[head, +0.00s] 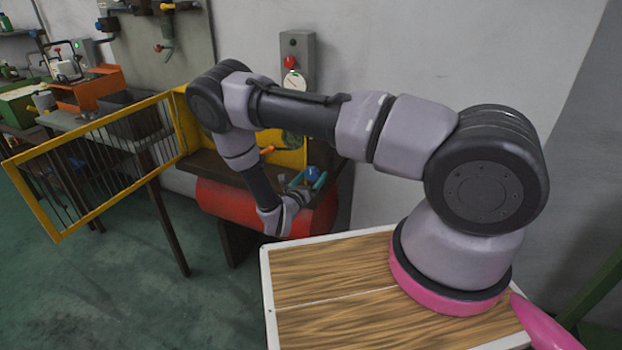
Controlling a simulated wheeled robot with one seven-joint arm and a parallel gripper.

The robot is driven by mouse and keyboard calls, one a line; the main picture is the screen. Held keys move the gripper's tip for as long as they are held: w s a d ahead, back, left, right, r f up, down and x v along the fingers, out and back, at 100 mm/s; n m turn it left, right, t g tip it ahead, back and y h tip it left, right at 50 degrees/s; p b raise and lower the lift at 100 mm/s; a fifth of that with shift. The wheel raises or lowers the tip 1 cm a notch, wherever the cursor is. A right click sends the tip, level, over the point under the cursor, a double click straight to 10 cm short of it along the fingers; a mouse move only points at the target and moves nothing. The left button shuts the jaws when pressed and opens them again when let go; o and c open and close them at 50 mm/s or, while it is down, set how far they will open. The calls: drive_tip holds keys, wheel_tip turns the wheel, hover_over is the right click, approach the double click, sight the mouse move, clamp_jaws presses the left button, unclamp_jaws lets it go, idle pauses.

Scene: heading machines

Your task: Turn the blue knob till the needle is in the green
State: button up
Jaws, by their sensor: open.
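The blue knob (313,173) is small in the head view, just above the red cylinder at the machine. My gripper (308,181) is open, with its teal fingertips on either side of the knob as seen from here. I cannot tell whether they touch it. A white round dial (294,81) is on the wall below a red button. Its needle and any green zone are too small to read. My arm hides part of the yellow machine panel behind it, where a greenish round patch partly shows.
A yellow barred gate (92,165) stands open at the left. A red cylinder (222,200) lies under the machine's dark shelf. A grey control box (297,48) with a red button is on the wall. Benches with tools stand further back left. Green floor (110,290) is clear in front.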

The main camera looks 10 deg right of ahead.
drive_tip(key=c, duration=1.4)
drive_tip(key=shift+m, duration=0.3)
drive_tip(key=m, duration=0.4)
drive_tip(key=shift+w+a+m, duration=0.1)
drive_tip(key=shift+a+m, duration=0.05)
drive_tip(key=shift+m, duration=0.15)
drive_tip(key=m, duration=0.6)
drive_tip(key=shift+w+a+r, duration=0.1)
drive_tip(key=shift+a, duration=0.05)
drive_tip(key=m, duration=0.5)
drive_tip(key=shift+r+m, duration=0.1)
drive_tip(key=shift+m, duration=0.2)
drive_tip(key=m, duration=0.4)
drive_tip(key=shift+a+r+m, duration=0.1)
drive_tip(key=shift+m, duration=0.3)
